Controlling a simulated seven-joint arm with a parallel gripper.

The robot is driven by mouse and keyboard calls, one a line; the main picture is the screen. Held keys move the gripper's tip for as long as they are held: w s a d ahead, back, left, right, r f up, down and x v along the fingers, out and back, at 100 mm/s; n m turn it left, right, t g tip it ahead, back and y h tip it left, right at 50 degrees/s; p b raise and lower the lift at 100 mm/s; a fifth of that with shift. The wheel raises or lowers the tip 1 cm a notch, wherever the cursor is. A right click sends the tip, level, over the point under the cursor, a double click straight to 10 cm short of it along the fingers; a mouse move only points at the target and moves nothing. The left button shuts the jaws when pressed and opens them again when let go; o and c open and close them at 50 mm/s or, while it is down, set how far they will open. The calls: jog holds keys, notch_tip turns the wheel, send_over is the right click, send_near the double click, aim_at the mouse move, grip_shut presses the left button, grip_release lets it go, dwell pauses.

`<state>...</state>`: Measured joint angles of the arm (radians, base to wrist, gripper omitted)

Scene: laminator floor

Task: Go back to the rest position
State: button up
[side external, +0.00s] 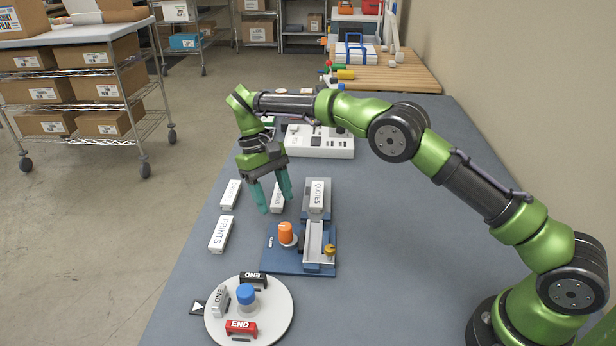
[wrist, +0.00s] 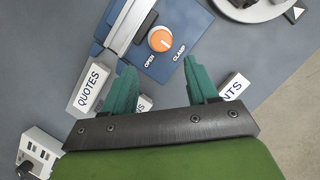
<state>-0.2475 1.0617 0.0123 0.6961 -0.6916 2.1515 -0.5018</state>
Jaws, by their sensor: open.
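My gripper (side external: 276,202) is open and empty, pointing down above the table, with its teal fingers apart. In the side view it hangs near a white block (side external: 277,205) that it partly hides. The white QUOTES block (side external: 317,195) sits on a grey stand to its right. The PRINTS block (side external: 219,235) and another white block (side external: 230,194) lie to its left. In the wrist view the fingers (wrist: 160,68) have the QUOTES block (wrist: 90,88) on the left and a partly hidden block (wrist: 234,87) on the right.
A blue clamp base (side external: 284,264) holds an orange knob (side external: 285,232) and a grey channel (side external: 313,242). In front, a white round turntable (side external: 275,328) carries black, grey and red END pieces and a blue knob (side external: 246,293). A white machine (side external: 320,146) stands behind.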

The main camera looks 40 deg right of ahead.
jog(key=shift+s+d+f, duration=0.15)
jog(key=shift+s+f, duration=0.05)
jog(key=shift+f, duration=0.2)
jog(key=shift+s+d+f, duration=0.1)
jog(key=shift+s+f, duration=0.05)
jog(key=shift+f, duration=0.25)
jog(key=s+d+r+m+t+y, duration=0.2)
jog(key=s+d+r+t, duration=0.35)
jog(key=s+r, duration=0.6)
jog(key=s+d+r+m+t, duration=0.1)
jog(key=s+d+r+t, duration=0.1)
jog(key=s, duration=0.5)
jog(key=s+d+r+m+t, duration=0.1)
jog(key=s+d+r+t, duration=0.2)
jog(key=s, duration=0.4)
jog(key=shift+s+t, duration=0.35)
jog(key=shift+s, duration=0.05)
